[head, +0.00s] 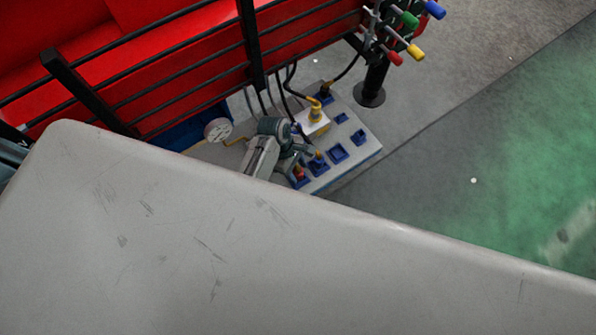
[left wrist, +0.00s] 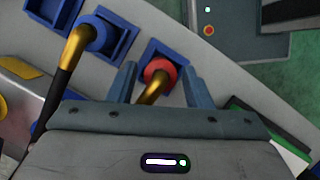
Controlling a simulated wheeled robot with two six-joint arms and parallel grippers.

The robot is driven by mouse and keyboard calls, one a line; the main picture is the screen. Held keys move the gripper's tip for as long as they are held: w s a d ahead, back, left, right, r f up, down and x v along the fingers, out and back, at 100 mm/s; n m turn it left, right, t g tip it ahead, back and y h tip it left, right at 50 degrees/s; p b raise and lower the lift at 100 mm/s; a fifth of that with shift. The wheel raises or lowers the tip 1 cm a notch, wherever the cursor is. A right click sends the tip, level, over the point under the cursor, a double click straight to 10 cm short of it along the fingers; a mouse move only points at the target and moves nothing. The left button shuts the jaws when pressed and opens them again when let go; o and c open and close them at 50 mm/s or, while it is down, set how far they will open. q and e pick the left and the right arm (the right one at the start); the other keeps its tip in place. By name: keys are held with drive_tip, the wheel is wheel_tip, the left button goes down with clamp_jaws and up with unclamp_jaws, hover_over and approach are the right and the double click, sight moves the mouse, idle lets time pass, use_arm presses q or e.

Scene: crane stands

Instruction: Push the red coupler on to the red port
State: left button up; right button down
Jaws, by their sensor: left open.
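The red coupler (left wrist: 161,69) shows in the left wrist view as a red ring with a brass elbow, at a blue square socket (left wrist: 168,52). In the head view it is a small red spot (head: 299,173) near the front edge of the grey panel (head: 345,167). My left gripper (head: 294,158) is over the panel. In the left wrist view its two open fingers (left wrist: 160,78) stand on either side of the red coupler, apart from each other. I cannot tell whether they touch it. A red port cannot be made out apart from the coupler. My right gripper is not in view.
A blue coupler (left wrist: 92,35) with a brass elbow sits in the neighbouring socket. A yellow coupler (head: 316,112) stands on a pale block. Black hoses (head: 290,80), a gauge (head: 218,130), a red railed frame and coloured levers (head: 409,19) are close by.

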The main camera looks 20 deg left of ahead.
sight(302, 173)
use_arm(q)
drive_tip(key=c, duration=0.9)
drive_tip(key=shift+r, duration=2.55)
